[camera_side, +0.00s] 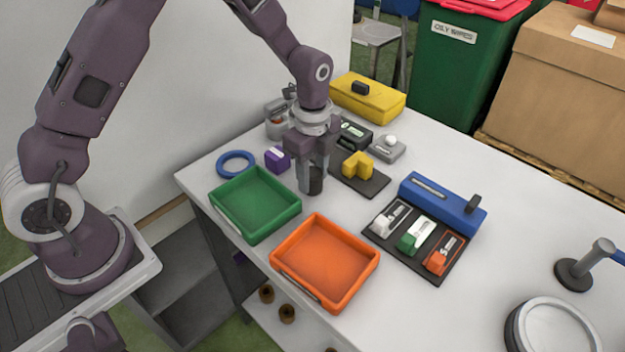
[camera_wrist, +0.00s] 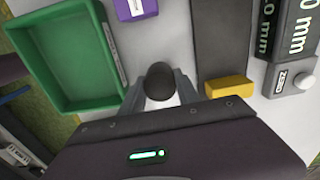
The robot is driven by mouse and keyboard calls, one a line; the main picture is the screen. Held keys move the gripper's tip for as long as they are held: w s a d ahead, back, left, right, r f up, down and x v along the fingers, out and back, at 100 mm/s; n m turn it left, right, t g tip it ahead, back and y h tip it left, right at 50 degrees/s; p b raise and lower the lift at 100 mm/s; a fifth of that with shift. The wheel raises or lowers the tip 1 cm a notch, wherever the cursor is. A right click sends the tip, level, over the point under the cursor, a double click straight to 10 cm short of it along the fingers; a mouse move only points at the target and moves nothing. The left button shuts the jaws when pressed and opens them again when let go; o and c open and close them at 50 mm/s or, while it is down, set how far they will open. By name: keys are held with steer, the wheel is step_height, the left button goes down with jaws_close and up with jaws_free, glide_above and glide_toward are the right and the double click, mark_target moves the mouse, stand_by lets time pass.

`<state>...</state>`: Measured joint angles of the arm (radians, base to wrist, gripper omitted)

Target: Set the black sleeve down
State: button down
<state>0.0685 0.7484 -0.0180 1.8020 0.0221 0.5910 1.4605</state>
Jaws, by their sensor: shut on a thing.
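The black sleeve (camera_side: 316,181) is a short dark cylinder, upright between the fingers of my gripper (camera_side: 314,178). In the wrist view the sleeve (camera_wrist: 160,80) shows as a dark round top between the two grey fingertips (camera_wrist: 160,88). My gripper is shut on it, low over the white table, just right of the green tray (camera_side: 215,214). I cannot tell whether the sleeve's bottom touches the table.
An orange tray (camera_side: 372,270) lies in front. A dark plate (camera_side: 374,187) with a yellow block (camera_side: 357,166) is right of my gripper. A purple block (camera_side: 277,158) and blue ring (camera_side: 236,164) lie left. The blue box (camera_side: 440,206) stands further right.

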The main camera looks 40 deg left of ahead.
mark_target(313, 172)
steer(key=shift+r, duration=0.1)
step_height(313, 172, up, 9)
steer(key=shift+w+f, duration=0.1)
steer(key=w+a+r, duration=0.2)
steer(key=w+a, duration=0.4)
steer(key=w, duration=0.3)
steer(key=f, duration=0.9)
steer(key=shift+w+f, duration=0.35)
steer(key=shift+f, duration=0.2)
steer(key=c, duration=0.9)
jaws_free()
